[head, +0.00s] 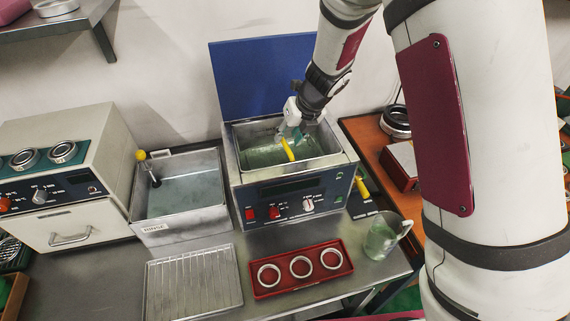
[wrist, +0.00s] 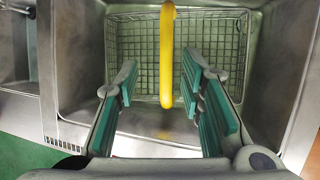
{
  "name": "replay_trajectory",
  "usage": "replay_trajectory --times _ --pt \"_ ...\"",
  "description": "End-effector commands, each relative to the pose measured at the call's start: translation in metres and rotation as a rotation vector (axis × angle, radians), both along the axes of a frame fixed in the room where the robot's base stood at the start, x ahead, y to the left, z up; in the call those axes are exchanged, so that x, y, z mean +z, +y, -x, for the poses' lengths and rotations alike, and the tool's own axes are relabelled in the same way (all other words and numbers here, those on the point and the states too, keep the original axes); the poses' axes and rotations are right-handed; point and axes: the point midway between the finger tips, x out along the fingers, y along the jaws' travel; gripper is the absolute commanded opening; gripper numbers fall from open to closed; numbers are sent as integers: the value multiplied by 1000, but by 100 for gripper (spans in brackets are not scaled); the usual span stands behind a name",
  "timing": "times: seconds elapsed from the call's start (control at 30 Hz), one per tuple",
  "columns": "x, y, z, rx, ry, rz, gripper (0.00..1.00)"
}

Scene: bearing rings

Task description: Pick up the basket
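The basket (wrist: 125,52) is a wire-mesh basket down in the tank of the cleaner with the raised blue lid. Its yellow handle (wrist: 167,55) stands up over it and also shows in the head view (head: 288,149). My gripper (head: 290,132) is above the tank, pointing down. In the wrist view my gripper (wrist: 163,82) is open, with green-padded fingers on either side of the handle's line and visible gaps to both. It holds nothing. In the head view the basket's mesh is mostly hidden by the tank walls and my gripper.
The cleaner (head: 292,200) has walls close around the basket. A rinse tank (head: 180,226) stands to its left. In front are a wire rack (head: 194,281), a red tray (head: 262,290) with three rings, and a clear jug (head: 382,240).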

Motion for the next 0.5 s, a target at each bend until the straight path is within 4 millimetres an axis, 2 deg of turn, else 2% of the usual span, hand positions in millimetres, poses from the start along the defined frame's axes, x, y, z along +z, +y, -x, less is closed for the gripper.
replay_trajectory --times 0.17,0.5 --pt "-9 1 -4 -2 -1 1 36" --pt "-47 7 -18 -1 -1 1 36"
